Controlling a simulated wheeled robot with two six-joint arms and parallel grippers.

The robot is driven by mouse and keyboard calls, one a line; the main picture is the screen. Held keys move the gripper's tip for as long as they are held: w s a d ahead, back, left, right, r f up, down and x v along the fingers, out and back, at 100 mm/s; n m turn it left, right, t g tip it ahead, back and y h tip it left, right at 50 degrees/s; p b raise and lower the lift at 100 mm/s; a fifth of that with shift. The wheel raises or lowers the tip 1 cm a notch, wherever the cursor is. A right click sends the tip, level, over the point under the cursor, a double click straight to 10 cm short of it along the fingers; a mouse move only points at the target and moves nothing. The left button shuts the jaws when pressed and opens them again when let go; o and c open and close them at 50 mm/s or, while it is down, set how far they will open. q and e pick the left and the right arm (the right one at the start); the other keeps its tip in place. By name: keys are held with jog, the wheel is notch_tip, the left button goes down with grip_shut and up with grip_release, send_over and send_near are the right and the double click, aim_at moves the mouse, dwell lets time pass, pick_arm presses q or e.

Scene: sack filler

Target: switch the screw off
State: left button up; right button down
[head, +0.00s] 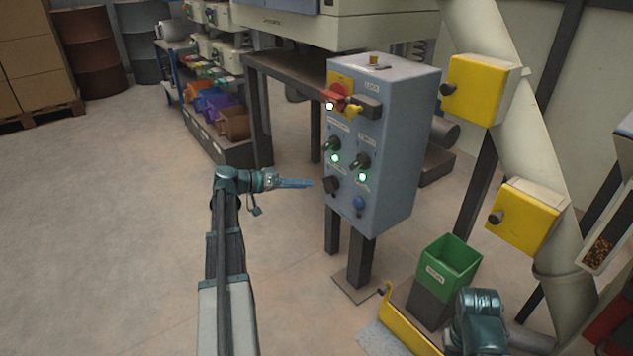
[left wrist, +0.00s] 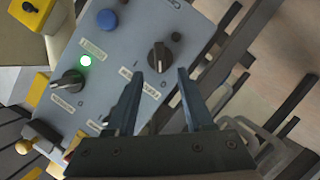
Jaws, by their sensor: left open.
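A grey control box (head: 395,150) on two legs carries several rotary knobs, lit lamps and a blue button (head: 358,203). A black rotary knob (head: 331,185) sits at its lower left. My left gripper (head: 312,184) is just left of this knob, apart from it. In the left wrist view the gripper (left wrist: 158,75) is open and empty, with the black knob (left wrist: 159,57) just beyond and between its fingertips. A lit green lamp (left wrist: 85,61) and another knob (left wrist: 68,83) are to the left. The labels are too small to read, so I cannot tell which knob is the screw's.
A red and yellow switch (head: 338,92) and a yellow padlock-like piece are high on the box. A green bin (head: 449,263) stands right of it, near my right arm. Yellow boxes (head: 480,89) hang on the chute. The floor to the left is clear.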

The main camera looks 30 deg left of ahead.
pick_arm(q)
jog(key=p+v, duration=0.1)
jog(key=v, duration=0.5)
jog(key=shift+s, duration=0.2)
jog(key=shift+a+r, duration=0.1)
jog(key=shift+a, duration=0.05)
dwell(1.8)
